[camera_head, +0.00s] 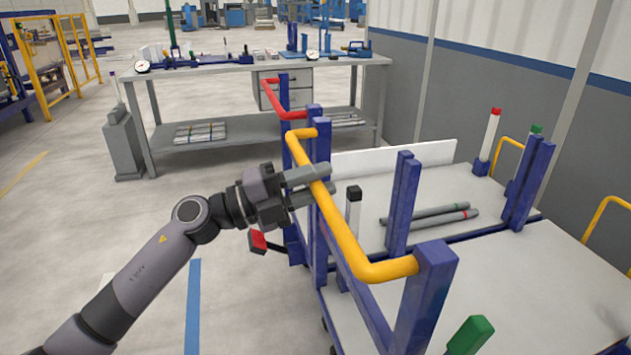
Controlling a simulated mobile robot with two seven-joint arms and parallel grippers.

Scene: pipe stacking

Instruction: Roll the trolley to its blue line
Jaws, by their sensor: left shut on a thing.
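The trolley has blue posts (427,290) and a pale deck (565,285), and fills the right side of the head view. A yellow handle bar (347,235) runs along its near left side. My left gripper (318,182) is shut on this bar near its middle, its fingers across it. The trolley's wheels are mostly hidden. My right gripper is not in view.
Grey pipes (430,215) with coloured bands lie on the deck. A red handle (284,98) and a red pedal-like part (258,241) show at the trolley's left. A workbench (215,72) stands behind. A grey wall (480,95) bounds the right.

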